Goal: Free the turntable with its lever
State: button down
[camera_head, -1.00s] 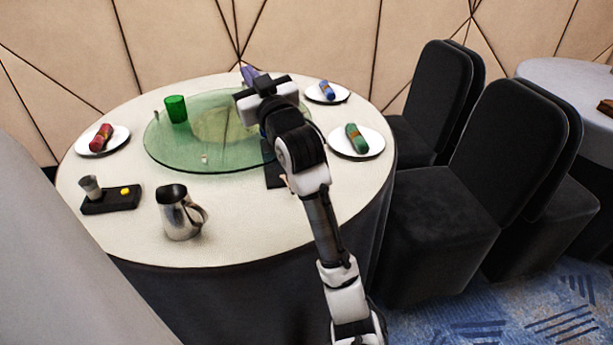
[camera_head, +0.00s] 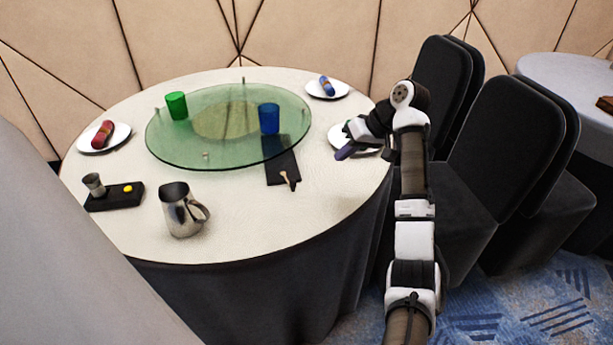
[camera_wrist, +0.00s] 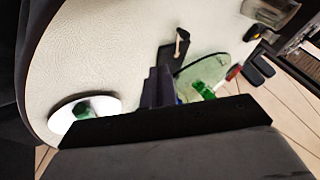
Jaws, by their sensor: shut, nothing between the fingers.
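The round green glass turntable (camera_head: 180,148) lies on the white-clothed table (camera_head: 235,215). A small pale lever (camera_head: 287,177) stands at the near end of a black plate (camera_head: 281,163) by the turntable's near right edge. In the wrist view the lever (camera_wrist: 181,36), its plate (camera_wrist: 169,57) and part of the turntable (camera_wrist: 218,66) show beyond the fingers. My gripper (camera_head: 343,153) is shut and empty, right of the lever and apart from it, in front of the right-hand plate. My gripper's fingers (camera_wrist: 158,86) show dark in the wrist view.
A green cup (camera_head: 176,106) and a blue cup (camera_head: 269,118) stand on the turntable. A steel pitcher (camera_head: 177,212) and a black tray (camera_head: 112,197) with a small cup and yellow piece are at front left. Plates with rolled napkins ring the table. Black chairs (camera_head: 450,190) stand right.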

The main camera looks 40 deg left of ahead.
jog(key=shift+a, duration=0.1)
jog(key=p+x, duration=0.1)
jog(key=x, duration=0.9)
jog(key=shift+p, duration=0.35)
jog(key=shift+s+a+p, duration=0.25)
jog(key=shift+s+a, duration=0.05)
jog(key=shift+s, duration=0.25)
jog(key=shift+s+a+p, duration=0.2)
jog(key=shift+s+a, duration=0.15)
jog(key=shift+s, duration=0.25)
jog(key=shift+s+a+f, duration=0.1)
jog(key=shift+s+a, duration=0.25)
jog(key=shift+s, duration=0.25)
